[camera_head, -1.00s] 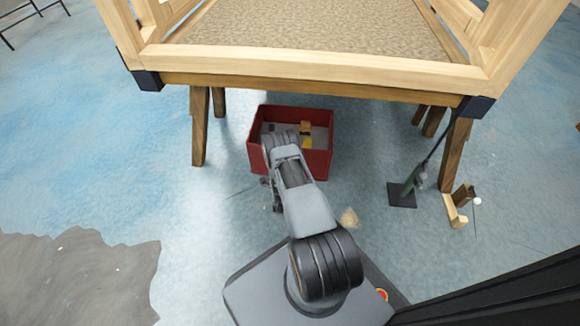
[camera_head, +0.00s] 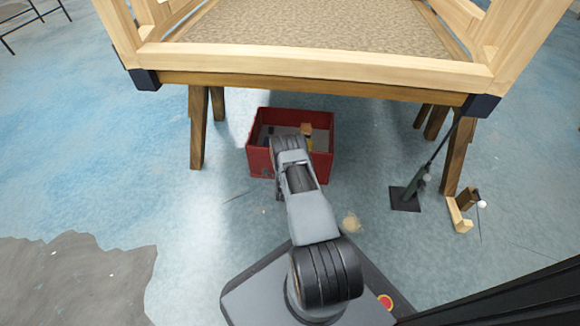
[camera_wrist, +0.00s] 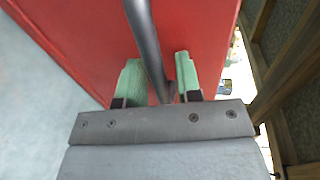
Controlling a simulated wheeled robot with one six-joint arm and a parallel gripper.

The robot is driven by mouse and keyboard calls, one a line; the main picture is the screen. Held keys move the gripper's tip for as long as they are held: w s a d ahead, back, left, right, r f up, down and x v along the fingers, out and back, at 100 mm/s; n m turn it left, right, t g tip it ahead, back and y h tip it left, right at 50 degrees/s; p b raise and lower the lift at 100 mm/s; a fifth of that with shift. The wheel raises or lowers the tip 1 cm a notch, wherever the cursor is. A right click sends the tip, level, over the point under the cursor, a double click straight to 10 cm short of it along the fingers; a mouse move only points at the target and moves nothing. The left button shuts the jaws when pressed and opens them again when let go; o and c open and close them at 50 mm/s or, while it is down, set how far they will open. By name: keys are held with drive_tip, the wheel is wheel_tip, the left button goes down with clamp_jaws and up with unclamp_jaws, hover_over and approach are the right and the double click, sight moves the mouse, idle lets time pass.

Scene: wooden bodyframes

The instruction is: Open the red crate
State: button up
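The red crate (camera_head: 318,165) sits on the floor under the wooden frame table, with its top open and a few small items inside. My arm covers part of its front in the head view. In the wrist view, the crate's red face (camera_wrist: 80,40) fills much of the picture, and a dark bar handle (camera_wrist: 145,35) runs down in front of it. My gripper (camera_wrist: 159,78) has its two green fingers apart, with the bar between them. The bar is close to the left finger, with a gap to the right one; contact is unclear.
The wooden table (camera_head: 300,87) stands over the crate, its legs (camera_head: 198,130) on both sides. A dark stand with a green part (camera_head: 405,198) and a small wooden piece (camera_head: 460,215) stand on the floor to the right.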

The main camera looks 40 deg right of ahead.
clamp_jaws()
drive_tip(key=shift+s+a, duration=0.1)
drive_tip(key=shift+s, duration=0.05)
